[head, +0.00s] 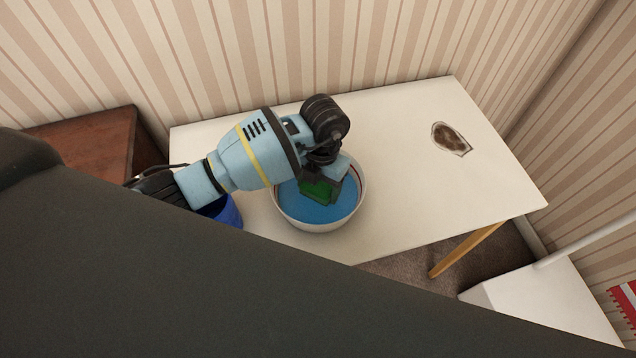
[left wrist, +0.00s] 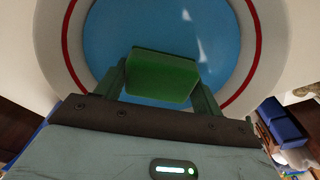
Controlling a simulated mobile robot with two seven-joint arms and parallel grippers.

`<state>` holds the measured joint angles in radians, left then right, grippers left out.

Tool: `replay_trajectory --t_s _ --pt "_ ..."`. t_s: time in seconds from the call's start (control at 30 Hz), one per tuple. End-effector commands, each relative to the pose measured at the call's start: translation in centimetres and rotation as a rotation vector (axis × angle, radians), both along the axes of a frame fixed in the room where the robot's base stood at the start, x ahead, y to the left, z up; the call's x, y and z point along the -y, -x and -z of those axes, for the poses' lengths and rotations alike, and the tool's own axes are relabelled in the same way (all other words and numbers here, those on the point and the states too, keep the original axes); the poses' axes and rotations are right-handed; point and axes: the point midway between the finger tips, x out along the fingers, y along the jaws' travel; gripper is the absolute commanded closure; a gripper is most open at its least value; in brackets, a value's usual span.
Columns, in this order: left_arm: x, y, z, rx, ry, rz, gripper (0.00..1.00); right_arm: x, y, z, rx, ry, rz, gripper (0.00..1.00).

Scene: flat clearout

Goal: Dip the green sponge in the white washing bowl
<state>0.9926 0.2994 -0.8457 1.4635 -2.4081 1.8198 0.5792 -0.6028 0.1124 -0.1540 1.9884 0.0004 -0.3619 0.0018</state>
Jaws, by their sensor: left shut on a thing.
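The white washing bowl (head: 327,227) stands on the white table and holds blue water (head: 300,208). In the left wrist view the bowl's white rim (left wrist: 262,90) has a red ring. My left gripper (head: 325,188) reaches over the bowl from the left, pointing down into it. It is shut on the green sponge (head: 316,192), which also shows between the fingers in the left wrist view (left wrist: 162,75). The sponge is inside the bowl's outline, over the blue water; I cannot tell whether it touches the water. My right gripper is not in view.
The white table (head: 420,195) has a dark brown stain (head: 451,139) at its right and is otherwise bare there. A blue container (head: 228,212) stands left of the bowl, partly hidden by my arm. A brown wooden cabinet (head: 85,145) is at the far left. A striped wall stands behind.

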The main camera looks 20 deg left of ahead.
Motion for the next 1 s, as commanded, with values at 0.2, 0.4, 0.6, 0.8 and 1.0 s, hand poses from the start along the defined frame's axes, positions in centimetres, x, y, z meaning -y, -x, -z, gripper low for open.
replay_trajectory --t_s 0.2,0.4,0.6,0.8,1.0 --pt "-0.02 0.00 0.26 0.000 0.000 0.000 0.50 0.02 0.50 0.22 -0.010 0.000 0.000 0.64" --pt "-0.03 -0.01 0.47 -0.001 0.000 0.000 0.50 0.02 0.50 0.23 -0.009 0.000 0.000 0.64" --pt "-0.03 0.00 0.67 -0.001 -0.001 0.000 0.50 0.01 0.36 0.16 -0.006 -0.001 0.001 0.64" --pt "-0.03 0.00 0.89 -0.001 -0.001 0.000 0.50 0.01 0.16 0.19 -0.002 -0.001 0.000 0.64" --pt "-0.03 -0.01 0.85 0.000 -0.001 0.000 0.50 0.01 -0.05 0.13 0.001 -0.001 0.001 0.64"
